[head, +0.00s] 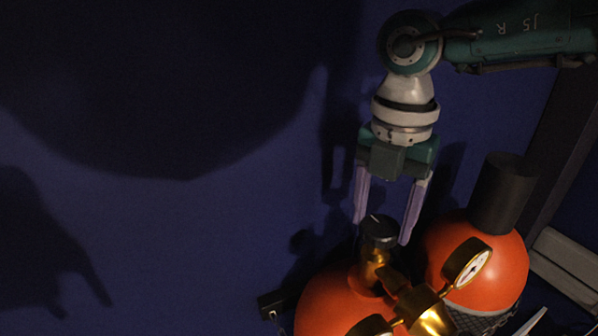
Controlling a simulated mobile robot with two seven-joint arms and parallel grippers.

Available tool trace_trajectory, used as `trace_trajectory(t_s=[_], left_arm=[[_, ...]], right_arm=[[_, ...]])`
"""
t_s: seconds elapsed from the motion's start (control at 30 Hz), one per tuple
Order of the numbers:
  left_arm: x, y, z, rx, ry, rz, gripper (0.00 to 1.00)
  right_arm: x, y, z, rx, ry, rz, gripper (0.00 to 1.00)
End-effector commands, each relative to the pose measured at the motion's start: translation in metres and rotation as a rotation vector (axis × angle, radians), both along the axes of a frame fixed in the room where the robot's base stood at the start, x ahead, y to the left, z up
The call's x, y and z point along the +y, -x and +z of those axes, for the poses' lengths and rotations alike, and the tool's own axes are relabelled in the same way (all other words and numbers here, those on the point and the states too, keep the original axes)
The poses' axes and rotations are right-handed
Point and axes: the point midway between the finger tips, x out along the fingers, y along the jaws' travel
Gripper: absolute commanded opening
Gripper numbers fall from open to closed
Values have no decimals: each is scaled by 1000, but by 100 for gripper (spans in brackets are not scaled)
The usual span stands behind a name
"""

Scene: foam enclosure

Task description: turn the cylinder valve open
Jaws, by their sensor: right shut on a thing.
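The cylinder valve (374,266) is brass with a round black knob (379,229) on top, and a pale line marks the knob's top face. It sits on an orange cylinder (325,308) at the bottom of the head view. My right gripper (381,232) comes down from above, with its two pale purple fingers on either side of the knob. It is shut on the knob. My left gripper is not in view.
A brass regulator (424,308) with a round gauge (467,262) stands right of the valve. A second orange cylinder (500,262) with a black cap (502,190) is close on the right. A dark blue wall (220,235) fills the left, with broad shadows on it.

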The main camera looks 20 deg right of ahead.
Motion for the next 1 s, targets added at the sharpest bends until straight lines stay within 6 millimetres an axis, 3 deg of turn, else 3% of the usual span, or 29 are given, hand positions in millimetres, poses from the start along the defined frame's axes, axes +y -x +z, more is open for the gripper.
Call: trace_trajectory(t_s=[0.47, 1.0], left_arm=[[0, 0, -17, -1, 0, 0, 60], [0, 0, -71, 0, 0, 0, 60]], right_arm=[[0, 0, -2, 0, 0, 153, 11], [0, 0, -5, -1, 0, 650, 11]])
